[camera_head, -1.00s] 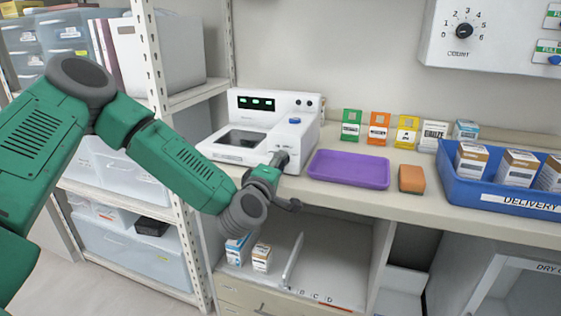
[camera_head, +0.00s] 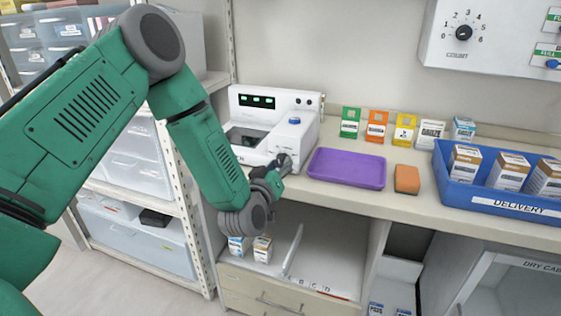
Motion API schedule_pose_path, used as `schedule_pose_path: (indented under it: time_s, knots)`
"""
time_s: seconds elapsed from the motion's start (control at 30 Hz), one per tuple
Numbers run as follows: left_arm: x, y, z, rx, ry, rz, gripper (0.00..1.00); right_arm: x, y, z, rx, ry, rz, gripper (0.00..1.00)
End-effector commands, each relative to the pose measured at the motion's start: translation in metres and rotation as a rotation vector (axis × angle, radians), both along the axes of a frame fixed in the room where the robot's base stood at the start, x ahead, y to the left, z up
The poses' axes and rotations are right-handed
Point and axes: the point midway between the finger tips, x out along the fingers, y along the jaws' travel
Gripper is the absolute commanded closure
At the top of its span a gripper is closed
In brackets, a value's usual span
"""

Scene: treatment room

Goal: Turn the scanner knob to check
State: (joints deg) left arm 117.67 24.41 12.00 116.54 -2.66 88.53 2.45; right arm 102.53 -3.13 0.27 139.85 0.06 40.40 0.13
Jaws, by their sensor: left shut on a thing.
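The white scanner (camera_head: 248,98) stands on the counter at the centre left, with a dark display with green marks and a blue button on top. Its knob (camera_head: 284,161) is on the front face at the lower right, partly hidden by my gripper. My left gripper (camera_head: 279,168) reaches up to the scanner's front and is shut on the knob. The fingertips are small in the view, and the knob's pointer cannot be read. My right gripper is not in view.
A purple tray (camera_head: 347,168) and an orange sponge (camera_head: 406,179) lie right of the scanner. A blue delivery bin (camera_head: 490,203) with boxes stands further right. Coloured cards stand behind the tray. An open shelf (camera_head: 325,262) with small boxes is below the counter.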

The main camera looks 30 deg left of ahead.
Motion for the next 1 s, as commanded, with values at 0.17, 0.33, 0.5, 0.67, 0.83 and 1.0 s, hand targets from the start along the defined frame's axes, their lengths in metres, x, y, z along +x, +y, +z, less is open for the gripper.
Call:
schedule_pose_path:
  time_s: [0.17,0.33,0.5,0.67,0.83,1.0]
  knots:
    - [0.0,0.001,0.002,0.149,0.034,0.002,0.99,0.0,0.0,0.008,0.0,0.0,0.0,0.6]
    - [0.0,0.001,0.002,0.262,0.061,0.002,0.99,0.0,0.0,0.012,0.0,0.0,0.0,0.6]
    - [0.0,0.0,0.001,0.344,0.081,0.0,0.99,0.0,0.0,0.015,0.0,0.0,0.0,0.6]
    - [0.0,0.001,0.001,0.389,0.093,0.002,0.99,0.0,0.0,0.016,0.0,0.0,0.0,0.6]
    - [0.0,0.001,0.001,0.41,0.097,0.001,0.99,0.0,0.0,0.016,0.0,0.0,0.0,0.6]
    - [0.0,0.001,0.001,0.413,0.098,0.001,0.99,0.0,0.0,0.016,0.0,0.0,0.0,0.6]
